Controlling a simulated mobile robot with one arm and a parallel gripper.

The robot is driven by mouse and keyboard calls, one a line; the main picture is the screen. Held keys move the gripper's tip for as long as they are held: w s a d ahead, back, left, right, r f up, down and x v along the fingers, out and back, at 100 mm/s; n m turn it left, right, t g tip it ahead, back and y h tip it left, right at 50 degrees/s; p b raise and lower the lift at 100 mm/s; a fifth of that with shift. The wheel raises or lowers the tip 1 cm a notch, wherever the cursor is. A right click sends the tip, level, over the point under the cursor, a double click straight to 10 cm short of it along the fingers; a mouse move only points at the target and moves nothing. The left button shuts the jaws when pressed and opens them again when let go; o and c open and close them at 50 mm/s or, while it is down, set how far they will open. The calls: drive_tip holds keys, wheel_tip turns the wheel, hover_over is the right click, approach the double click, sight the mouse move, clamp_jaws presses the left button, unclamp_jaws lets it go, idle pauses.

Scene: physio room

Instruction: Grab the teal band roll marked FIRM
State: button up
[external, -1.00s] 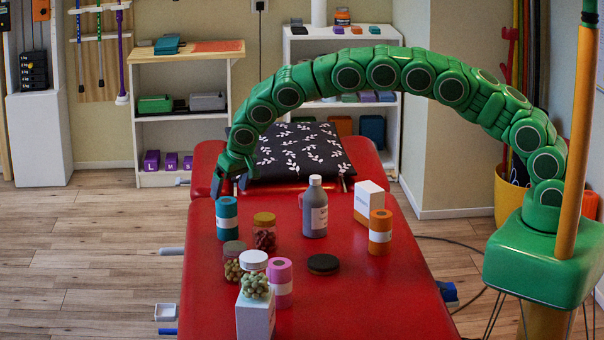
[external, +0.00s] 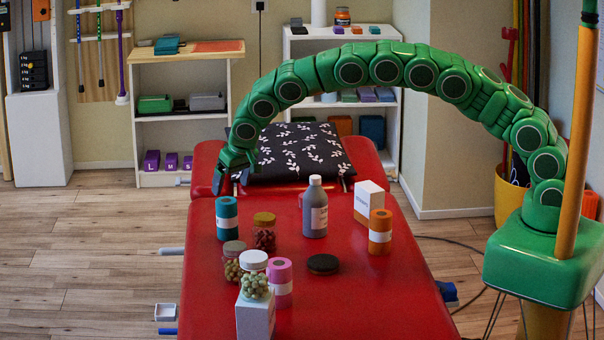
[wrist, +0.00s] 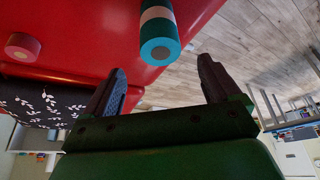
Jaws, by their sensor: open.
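The teal band roll (external: 227,218) with a white label stands upright on the left side of the red treatment table, behind the jars. Any word on its label is too small to read. In the wrist view the teal roll (wrist: 160,38) shows beyond and between the two fingers. My gripper (external: 232,184) hangs beyond the roll, at the far left of the table near the pillow. In the wrist view my gripper (wrist: 160,85) has its fingers spread with nothing between them, apart from the roll.
A patterned pillow (external: 300,150) lies behind. The table's left edge is close to the teal roll.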

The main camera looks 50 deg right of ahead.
drive_tip(key=shift+o, duration=0.2)
wheel_tip(320, 180, up, 5)
drive_tip(key=s+d+f+m+g+y, duration=0.3)
drive_tip(key=f+m+g+y, duration=0.3)
drive_tip(key=m, duration=0.3)
drive_tip(key=w+d+r+m+t+y, duration=0.3)
drive_tip(key=w+d+r+m+y, duration=0.25)
drive_tip(key=m+y, duration=0.3)
approach(218, 220)
drive_tip(key=shift+m+h, duration=0.25)
drive_tip(key=shift+s+x, duration=0.2)
drive_tip(key=shift+x, duration=3.3)
drive_tip(key=shift+w+r, duration=0.1)
drive_tip(key=shift+r, duration=0.1)
drive_tip(key=c, duration=1.4)
